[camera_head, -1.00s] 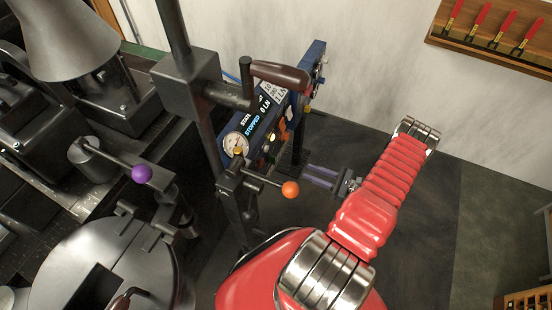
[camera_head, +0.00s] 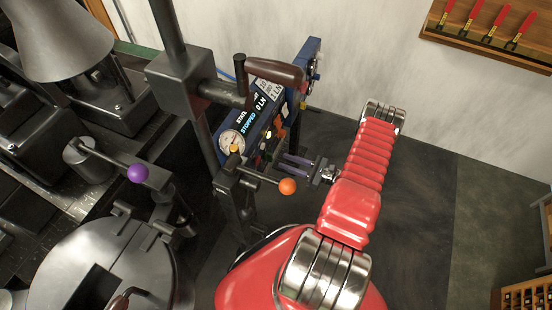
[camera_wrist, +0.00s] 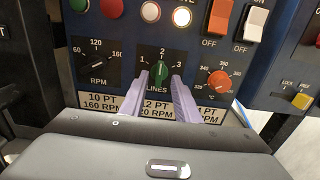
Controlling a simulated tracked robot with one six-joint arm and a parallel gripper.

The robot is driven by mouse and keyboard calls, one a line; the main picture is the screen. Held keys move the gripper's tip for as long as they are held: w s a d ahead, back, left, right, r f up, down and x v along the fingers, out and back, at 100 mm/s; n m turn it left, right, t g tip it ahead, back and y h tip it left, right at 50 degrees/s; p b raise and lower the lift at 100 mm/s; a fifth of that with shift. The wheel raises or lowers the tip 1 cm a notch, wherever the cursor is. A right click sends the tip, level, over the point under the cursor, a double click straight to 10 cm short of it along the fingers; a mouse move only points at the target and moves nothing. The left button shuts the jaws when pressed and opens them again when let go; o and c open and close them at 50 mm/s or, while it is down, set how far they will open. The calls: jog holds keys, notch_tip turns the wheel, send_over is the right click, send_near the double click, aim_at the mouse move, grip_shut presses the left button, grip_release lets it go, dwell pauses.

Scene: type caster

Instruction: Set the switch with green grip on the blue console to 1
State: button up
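The blue console (camera_head: 310,55) stands left of my arm in the head view, and its blue panel (camera_wrist: 130,35) fills the upper wrist view. The switch with the green grip (camera_wrist: 160,72) is in the middle, above the word LINES, with marks 1, 2 and 3 around it. Its grip looks nearly upright, pointing about at 2. My gripper (camera_wrist: 167,75) is open, its two purple fingers apart on either side of the green grip in the picture. I cannot tell whether they touch it. In the head view my gripper (camera_head: 285,160) reaches toward the console's front.
An RPM knob (camera_wrist: 96,61) is left of the switch and an orange-red dial (camera_wrist: 218,82) right of it. White and red rockers (camera_wrist: 220,16) sit above right. In the head view, a lever with an orange ball (camera_head: 287,186) is close beside my gripper.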

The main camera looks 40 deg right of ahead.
aim_at(272, 157)
jog(key=shift+x, duration=2.65)
jog(key=shift+c, duration=0.5)
grip_shut()
